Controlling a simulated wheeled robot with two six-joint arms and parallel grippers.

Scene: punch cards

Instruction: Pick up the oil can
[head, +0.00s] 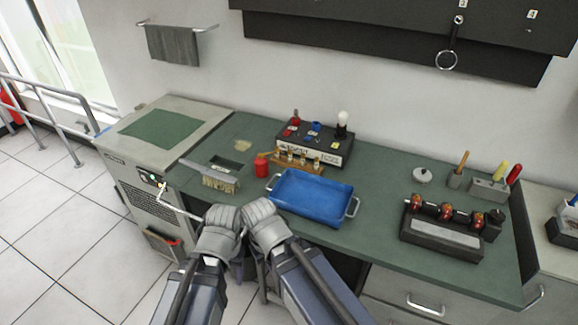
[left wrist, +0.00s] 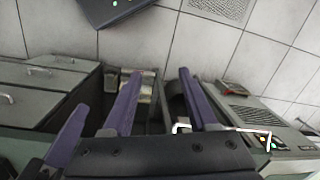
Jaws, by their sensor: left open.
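The oil can (head: 262,166) is small and red and stands upright on the green workbench (head: 375,200), just left of the blue tray. A thin light spout seems to rise at its top. In the head view my left gripper (head: 222,225) is below and left of the can, in front of the bench edge, clear of the can. Its jaws are mostly hidden there. In the left wrist view its purple fingers (left wrist: 160,88) stand apart with nothing between them. My right gripper (head: 262,222) is close beside the left; its jaws are hidden.
A blue tray (head: 308,196) lies right of the can. A brush (head: 219,179) lies left of it. A wooden rack (head: 297,160) and a control box (head: 315,142) stand close behind. A dark block with red-topped pieces (head: 442,235) is farther right.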

